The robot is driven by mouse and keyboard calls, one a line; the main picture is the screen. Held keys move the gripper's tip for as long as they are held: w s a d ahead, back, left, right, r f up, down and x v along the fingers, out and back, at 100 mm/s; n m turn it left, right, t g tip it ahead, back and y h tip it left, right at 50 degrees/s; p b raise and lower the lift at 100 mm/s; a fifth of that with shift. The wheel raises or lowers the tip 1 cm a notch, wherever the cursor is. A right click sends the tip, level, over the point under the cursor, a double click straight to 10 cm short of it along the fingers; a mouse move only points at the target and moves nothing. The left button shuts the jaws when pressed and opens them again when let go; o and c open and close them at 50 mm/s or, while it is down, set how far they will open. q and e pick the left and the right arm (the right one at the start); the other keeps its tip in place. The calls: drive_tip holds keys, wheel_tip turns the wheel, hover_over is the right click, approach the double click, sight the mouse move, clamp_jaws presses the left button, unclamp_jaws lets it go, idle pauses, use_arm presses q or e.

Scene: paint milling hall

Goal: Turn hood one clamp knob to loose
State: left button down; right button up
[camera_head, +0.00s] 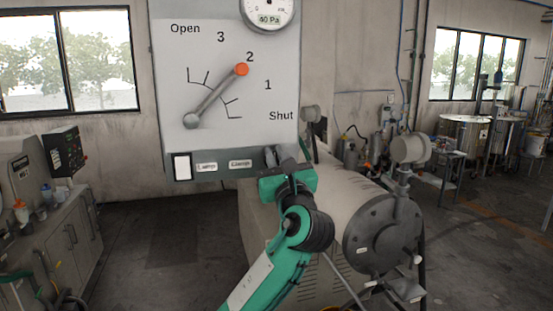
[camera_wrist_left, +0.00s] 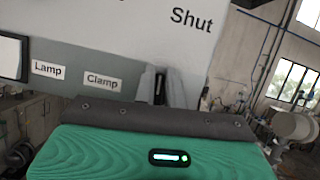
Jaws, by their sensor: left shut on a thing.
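The hood panel (camera_head: 225,130) hangs upright in front of me, with a grey strip along its bottom edge. On that strip are two small labels; the wrist view reads them as Lamp (camera_wrist_left: 48,69) and Clamp (camera_wrist_left: 102,82). My left gripper (camera_head: 274,157) is at the strip's right end, just right of the Clamp label. Its fingers (camera_wrist_left: 160,88) are shut on a small dark thing, which fits the clamp knob. The fingers hide most of the knob, so its pointing direction cannot be told. My right gripper is not in view.
Above, a lever with an orange tip (camera_head: 242,70) points near 2 on the Open-to-Shut scale. A gauge (camera_head: 268,14) reads about 60 Pa. A white switch plate (camera_head: 182,167) sits left of the labels. A big mill drum (camera_head: 378,232) stands below right.

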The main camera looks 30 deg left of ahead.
use_arm(q)
drive_tip(key=n+g+b, duration=0.1)
drive_tip(key=n, duration=0.2)
drive_tip(key=f+n+g+b, duration=0.1)
drive_tip(key=n+g, duration=0.1)
drive_tip(key=n, duration=0.2)
drive_tip(key=n+g+y+b, duration=0.1)
drive_tip(key=n+g+b, duration=0.1)
drive_tip(key=n, duration=0.1)
drive_tip(key=shift+s+a+f+n, duration=0.2)
drive_tip(key=shift+s+a+n, duration=0.05)
drive_tip(key=shift+n, duration=0.15)
drive_tip(key=n+g+b, duration=0.1)
drive_tip(key=n, duration=0.2)
drive_tip(key=shift+s+a+f+g, duration=0.1)
drive_tip(key=shift+s+g, duration=0.05)
drive_tip(key=shift+g, duration=0.25)
drive_tip(key=n+g+b, duration=0.1)
drive_tip(key=n, duration=0.3)
drive_tip(key=shift+f+h, duration=0.15)
drive_tip(key=shift+h, duration=0.25)
drive_tip(key=shift+s+a+n+g+h+b, duration=0.1)
drive_tip(key=shift+n+g+h+b, duration=0.3)
drive_tip(key=shift+n, duration=1.1)
drive_tip(key=c, duration=1.6)
unclamp_jaws()
drive_tip(key=shift+o, duration=0.7)
drive_tip(key=shift+w, duration=0.2)
